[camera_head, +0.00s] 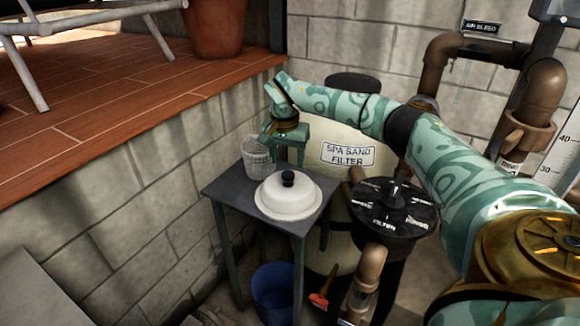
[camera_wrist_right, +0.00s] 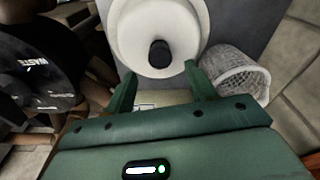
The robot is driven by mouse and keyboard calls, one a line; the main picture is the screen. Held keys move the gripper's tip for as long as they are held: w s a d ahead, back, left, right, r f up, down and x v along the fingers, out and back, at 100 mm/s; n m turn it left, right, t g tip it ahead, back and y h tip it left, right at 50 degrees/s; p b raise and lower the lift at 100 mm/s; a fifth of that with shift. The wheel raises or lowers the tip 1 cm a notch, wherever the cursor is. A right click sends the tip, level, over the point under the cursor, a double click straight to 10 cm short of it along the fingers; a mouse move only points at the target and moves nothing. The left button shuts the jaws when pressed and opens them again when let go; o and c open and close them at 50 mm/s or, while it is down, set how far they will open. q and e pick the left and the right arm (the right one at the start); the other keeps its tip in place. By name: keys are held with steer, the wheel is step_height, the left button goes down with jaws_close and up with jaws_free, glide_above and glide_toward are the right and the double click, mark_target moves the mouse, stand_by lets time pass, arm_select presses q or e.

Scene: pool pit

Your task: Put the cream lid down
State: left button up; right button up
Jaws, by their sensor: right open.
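The cream lid (camera_head: 288,203) is a round dome with a black knob on top. It rests level, knob up, on the small grey table (camera_head: 221,190). Whether anything lies under its rim I cannot tell. My right gripper (camera_head: 287,158) is green, open and empty, behind the lid at the table's far side. In the right wrist view the lid (camera_wrist_right: 158,20) lies beyond the tips of my right gripper (camera_wrist_right: 161,85), with its knob (camera_wrist_right: 159,53) facing the gap, and no finger holds it. My left gripper is not in view.
A white mesh basket (camera_head: 257,158) stands on the table's back left corner, also close to a finger in the wrist view (camera_wrist_right: 236,76). The filter valve (camera_head: 392,205) is right of the table. A blue bucket (camera_head: 273,290) stands below. Bare tabletop is left of the lid.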

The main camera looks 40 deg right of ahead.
steer(key=r, duration=0.1)
steer(key=r+p, duration=0.1)
steer(key=r, duration=0.3)
steer(key=shift+s+a+r+p, duration=0.15)
steer(key=shift+a+r+p, duration=0.1)
steer(key=shift+a+p, duration=0.1)
steer(key=shift+f, duration=0.1)
